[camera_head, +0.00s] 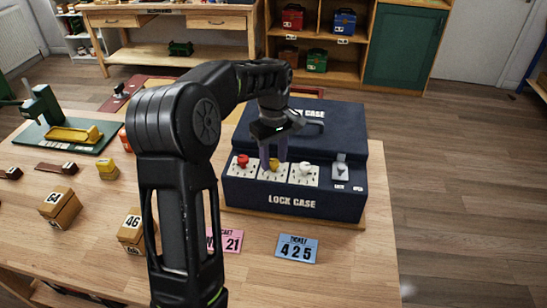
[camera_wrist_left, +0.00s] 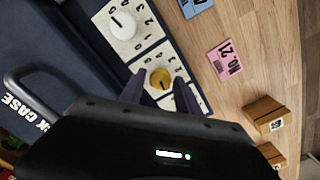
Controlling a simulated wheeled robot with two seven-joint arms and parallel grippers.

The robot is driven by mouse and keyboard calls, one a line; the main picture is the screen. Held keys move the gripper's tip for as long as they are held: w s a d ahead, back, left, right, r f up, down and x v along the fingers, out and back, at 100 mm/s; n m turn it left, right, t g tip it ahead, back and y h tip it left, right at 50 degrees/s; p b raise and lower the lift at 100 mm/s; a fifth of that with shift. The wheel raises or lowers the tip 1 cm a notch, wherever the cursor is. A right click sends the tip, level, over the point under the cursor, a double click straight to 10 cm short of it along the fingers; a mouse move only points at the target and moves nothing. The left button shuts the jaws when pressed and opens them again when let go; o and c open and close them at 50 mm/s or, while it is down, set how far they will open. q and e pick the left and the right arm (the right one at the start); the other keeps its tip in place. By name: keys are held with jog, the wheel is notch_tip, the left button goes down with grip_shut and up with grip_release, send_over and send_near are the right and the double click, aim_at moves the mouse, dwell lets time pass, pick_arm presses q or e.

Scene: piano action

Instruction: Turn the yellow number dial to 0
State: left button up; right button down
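The dark blue lock case (camera_head: 292,203) stands on the wooden table, with red (camera_head: 242,160), yellow (camera_head: 274,163) and white (camera_head: 306,168) dials on white plates along its front. The yellow dial also shows in the left wrist view (camera_wrist_left: 160,78), with a dark pointer mark; its number is too small to read surely. My left gripper (camera_head: 272,156) points down over the yellow dial. In the left wrist view its open fingers (camera_wrist_left: 160,86) are apart, one on each side of the dial; I cannot tell whether they touch it. My right gripper is not in view.
A grey switch (camera_head: 341,170) sits at the case's right end, and a dark handle (camera_wrist_left: 38,82) is on its lid. A pink card (camera_head: 231,241) and blue card (camera_head: 297,248) lie in front. Numbered wooden blocks (camera_head: 60,207) stand to the left. The table's right front is clear.

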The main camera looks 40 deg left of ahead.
aim_at(274, 161)
pick_arm(q)
jog(key=shift+o, duration=1)
jog(key=shift+r+b, duration=0.3)
jog(key=shift+r, duration=3.6)
